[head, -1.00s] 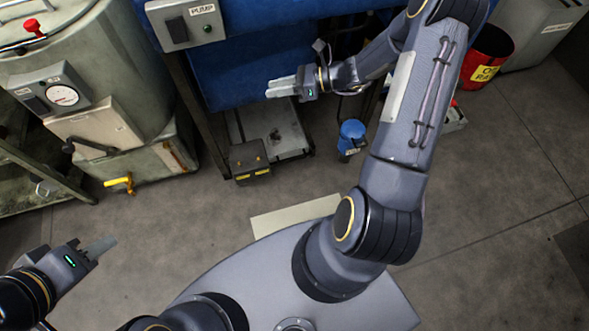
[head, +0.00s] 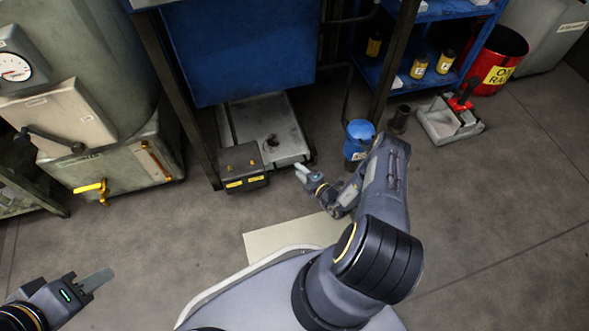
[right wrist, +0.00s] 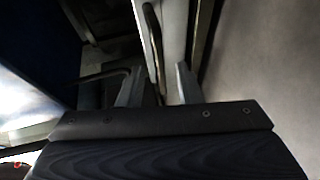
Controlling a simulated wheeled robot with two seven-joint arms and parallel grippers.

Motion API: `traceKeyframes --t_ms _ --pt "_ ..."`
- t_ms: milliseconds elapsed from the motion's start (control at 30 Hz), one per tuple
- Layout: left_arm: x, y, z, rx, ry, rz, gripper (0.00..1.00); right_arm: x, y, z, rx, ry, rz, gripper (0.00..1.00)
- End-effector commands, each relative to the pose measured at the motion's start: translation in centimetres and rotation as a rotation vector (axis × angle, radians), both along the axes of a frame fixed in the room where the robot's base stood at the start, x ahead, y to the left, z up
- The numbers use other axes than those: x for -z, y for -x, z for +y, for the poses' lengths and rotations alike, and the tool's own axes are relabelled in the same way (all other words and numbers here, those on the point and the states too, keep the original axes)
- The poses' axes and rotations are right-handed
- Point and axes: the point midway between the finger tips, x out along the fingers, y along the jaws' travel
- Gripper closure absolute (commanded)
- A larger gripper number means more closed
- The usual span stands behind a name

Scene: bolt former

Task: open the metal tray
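The metal tray (head: 285,120) is a flat grey tray low on the floor under the blue machine, with a dark round spot on top and a dark box with yellow labels at its front left. My right gripper (head: 301,171) is low, close to the tray's front right corner. In the right wrist view its fingers (right wrist: 158,88) are apart, and a dark curved bar like a handle (right wrist: 153,45) on a pale panel (right wrist: 174,35) lies ahead, between them in the picture. I cannot tell whether they touch it. My left gripper (head: 98,280) is at the lower left, far from the tray; its finger gap is hidden.
A blue canister (head: 357,143) stands just right of the tray. A dark machine leg (head: 180,100) stands left of it. A grey floor tray (head: 440,122) with a red-handled item and a red bin (head: 498,58) are at right. Floor in front is open, with a pale mat (head: 290,238).

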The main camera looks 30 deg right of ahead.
Motion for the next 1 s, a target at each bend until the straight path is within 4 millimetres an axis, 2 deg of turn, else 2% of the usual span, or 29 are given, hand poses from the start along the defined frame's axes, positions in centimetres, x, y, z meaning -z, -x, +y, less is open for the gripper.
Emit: traceKeyframes --t_ms 100,233,567,633,833,1000 --pt "1.0 0.0 0.0 0.0 0.0 0.0 0.64 0.6 -1.9 0.4 -0.004 0.002 -0.003 0.68" --pt "1.5 0.0 0.0 0.0 0.0 0.0 0.64 0.7 -3.2 0.6 -0.004 0.003 -0.002 0.68" --pt "1.5 0.0 0.0 0.0 0.0 0.0 0.64 0.6 -3.7 0.6 -0.001 0.002 0.0 0.68" --pt "1.5 0.0 0.0 0.0 0.0 0.0 0.64 0.6 -3.7 0.6 -0.001 0.002 0.0 0.74" --pt "1.5 0.0 0.0 0.0 0.0 0.0 0.64 0.6 -3.7 0.6 -0.002 0.002 0.0 1.0" --pt "1.5 0.0 0.0 0.0 0.0 0.0 0.64 0.7 -3.7 0.7 -0.002 0.002 0.0 1.0"
